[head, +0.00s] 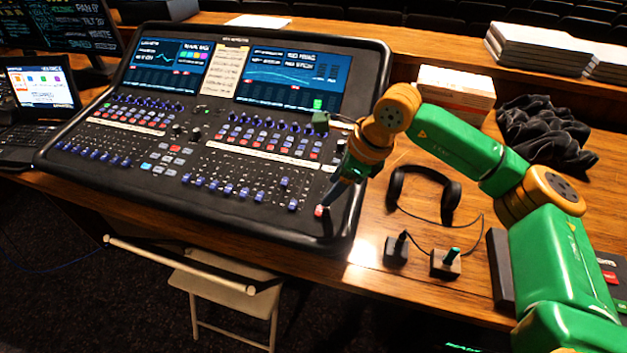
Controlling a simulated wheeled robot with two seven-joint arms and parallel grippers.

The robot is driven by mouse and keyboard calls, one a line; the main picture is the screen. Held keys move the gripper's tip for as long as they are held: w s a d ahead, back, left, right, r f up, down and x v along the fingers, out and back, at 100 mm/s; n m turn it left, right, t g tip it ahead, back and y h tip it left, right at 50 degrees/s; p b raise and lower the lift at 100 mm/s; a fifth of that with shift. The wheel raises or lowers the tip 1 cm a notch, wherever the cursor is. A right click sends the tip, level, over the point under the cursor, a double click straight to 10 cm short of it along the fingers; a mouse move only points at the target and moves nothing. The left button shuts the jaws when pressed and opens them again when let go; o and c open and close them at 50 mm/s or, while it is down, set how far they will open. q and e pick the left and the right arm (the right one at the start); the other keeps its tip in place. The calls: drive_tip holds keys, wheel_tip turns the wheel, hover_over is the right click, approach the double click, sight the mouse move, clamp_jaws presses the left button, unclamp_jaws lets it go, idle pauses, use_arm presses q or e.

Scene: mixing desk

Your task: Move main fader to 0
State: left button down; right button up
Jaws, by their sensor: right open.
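The mixing desk (212,229) stands on the wooden table, its sloped face carrying rows of faders and knobs. A pale red fader cap (319,211), which looks like the main fader, sits at the front right end of the fader rows, low near the desk's front edge. My right gripper (326,202) reaches down over the desk's right side, open, its fingertips close by this cap. I cannot tell whether they touch it. The gripper and wrist hide part of the desk's right edge and the fader's slot. My left gripper is out of view.
Headphones (424,193) and two small joystick-like boxes, one dark (397,250) and one with a green stick (446,262), lie right of the desk. A dark cloth (541,131) and stacked paper (455,88) lie behind. A laptop (43,92) stands left; a folding chair (222,284) is in front.

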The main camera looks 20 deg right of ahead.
sight(319, 210)
drive_tip(key=a+f, duration=0.1)
drive_tip(key=s+a+f+p, duration=0.1)
drive_tip(key=f, duration=0.1)
drive_tip(key=shift+s, duration=0.2)
drive_tip(key=shift+p+x, duration=0.35)
drive_tip(key=shift+x, duration=0.55)
drive_tip(key=shift+w+d+f, duration=0.15)
drive_tip(key=shift+w+f, duration=0.25)
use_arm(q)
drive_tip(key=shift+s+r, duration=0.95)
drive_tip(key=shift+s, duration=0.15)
use_arm(e)
drive_tip(key=shift+s+r, duration=0.15)
clamp_jaws()
